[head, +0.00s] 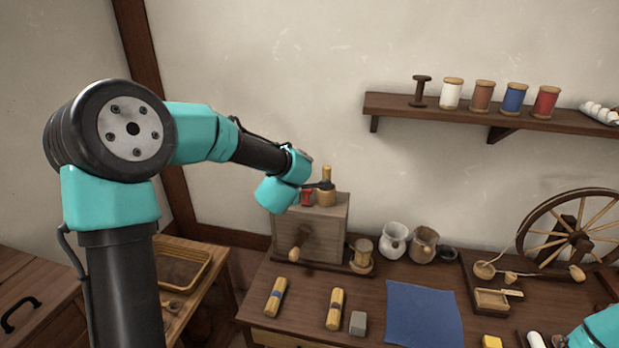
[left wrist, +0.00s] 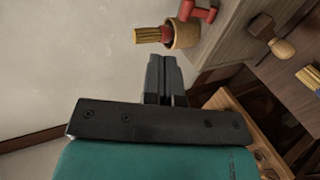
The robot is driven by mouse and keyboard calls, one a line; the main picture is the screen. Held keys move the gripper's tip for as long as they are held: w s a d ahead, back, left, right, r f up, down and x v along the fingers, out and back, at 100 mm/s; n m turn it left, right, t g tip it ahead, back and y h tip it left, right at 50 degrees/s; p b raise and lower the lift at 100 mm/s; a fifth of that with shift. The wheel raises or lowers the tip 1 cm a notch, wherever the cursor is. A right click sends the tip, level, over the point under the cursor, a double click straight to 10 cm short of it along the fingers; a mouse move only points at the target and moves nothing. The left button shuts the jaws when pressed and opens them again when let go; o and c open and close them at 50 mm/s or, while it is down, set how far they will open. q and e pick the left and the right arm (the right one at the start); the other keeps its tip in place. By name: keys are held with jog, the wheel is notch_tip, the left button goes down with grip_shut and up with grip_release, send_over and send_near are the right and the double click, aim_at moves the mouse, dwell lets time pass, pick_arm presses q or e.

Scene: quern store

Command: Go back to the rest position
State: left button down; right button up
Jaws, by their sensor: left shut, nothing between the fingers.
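My left gripper (head: 319,186) is at the top of the grey wooden box (head: 325,227) at the back left of the table, its dark fingers in front of a small wooden pot (head: 326,195). In the left wrist view my left gripper (left wrist: 164,75) has its fingers together with nothing between them. The pot (left wrist: 184,35) with a yellow bundle in it lies beyond the fingertips there. A red object (head: 307,197) is beside the pot. Part of my right arm shows at the lower right corner; its fingers are too cut off to read.
The table holds a blue cloth (head: 424,313), two tied bundles (head: 276,297), a grey block (head: 358,323), two jugs (head: 395,240) and a spinning wheel (head: 575,232). A shelf (head: 440,110) with several spools hangs above. A tray (head: 185,270) sits at left.

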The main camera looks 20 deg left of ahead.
pick_arm(q)
jog(key=s+d+f+m+g+h, duration=0.1)
jog(key=s+d+f+m+g, duration=0.15)
jog(key=f, duration=0.55)
jog(key=s+d+f+m+g+h, duration=0.1)
jog(key=s+d+f+m, duration=0.2)
jog(key=f, duration=0.5)
jog(key=s+d+f+m+g+h, duration=0.1)
jog(key=s+f+m+g+h, duration=0.2)
jog(key=f, duration=0.6)
jog(key=s+d+f+m+g+h, duration=0.1)
jog(key=s+d+f+m+g, duration=0.1)
jog(key=s+f+m, duration=0.3)
jog(key=s+d+f+m+g, duration=0.3)
jog(key=s+d+f+m, duration=0.2)
jog(key=s+f, duration=0.5)
jog(key=s, duration=0.6)
jog(key=shift+f+h, duration=0.4)
jog(key=c, duration=1.8)
grip_release()
jog(key=shift+d+g, duration=0.1)
jog(key=shift+g, duration=0.15)
